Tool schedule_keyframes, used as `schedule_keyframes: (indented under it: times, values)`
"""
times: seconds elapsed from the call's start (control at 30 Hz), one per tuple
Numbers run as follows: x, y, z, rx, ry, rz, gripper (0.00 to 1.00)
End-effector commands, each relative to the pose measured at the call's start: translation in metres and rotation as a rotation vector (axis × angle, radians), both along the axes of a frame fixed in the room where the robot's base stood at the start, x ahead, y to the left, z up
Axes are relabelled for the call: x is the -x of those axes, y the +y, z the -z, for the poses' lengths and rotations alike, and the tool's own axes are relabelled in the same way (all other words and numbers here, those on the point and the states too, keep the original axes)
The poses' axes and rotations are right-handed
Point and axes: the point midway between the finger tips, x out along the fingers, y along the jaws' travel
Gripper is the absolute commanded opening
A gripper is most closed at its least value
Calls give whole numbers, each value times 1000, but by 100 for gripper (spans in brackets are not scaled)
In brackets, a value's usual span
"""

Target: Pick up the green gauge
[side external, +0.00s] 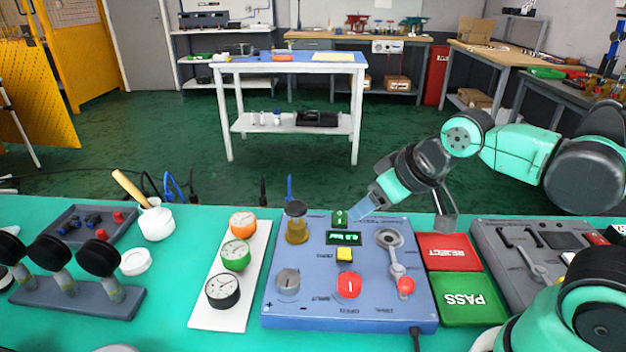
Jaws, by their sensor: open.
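The green gauge (236,256) has a white dial and sits on a white board (205,312). It stands between an orange gauge (243,224) behind it and a black gauge (222,291) in front of it. My gripper (362,208) is at the end of my arm, which reaches in from the right. It is above the back edge of the blue control panel (320,315), to the right of and apart from the green gauge. Its jaws are open and hold nothing that I can see; the fingertips are small and hard to make out.
The panel carries a brass-coloured fitting (297,222), knobs and a lever (396,263) between the board and my arm. Red (448,252) and green (462,300) trays lie right of it. Black-knobbed valves (98,256) and a white pot (155,222) stand left.

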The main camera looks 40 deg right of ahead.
Motion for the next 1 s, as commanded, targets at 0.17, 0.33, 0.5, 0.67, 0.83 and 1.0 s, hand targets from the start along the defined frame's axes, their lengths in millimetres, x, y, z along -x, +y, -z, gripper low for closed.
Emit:
schedule_keyframes:
  times: [0.17, 0.33, 0.5, 0.67, 0.83, 1.0]
  values:
    - [0, 0, 0, 0, 0, 0, 67]
    - [0, 0, 0, 0, 0, 0, 80]
    - [0, 0, 0, 0, 0, 0, 80]
    - [0, 0, -11, 0, 0, 0, 80]
    - [0, 0, -41, 0, 0, 0, 80]
    - [-14, 10, -60, 6, 23, -58, 80]
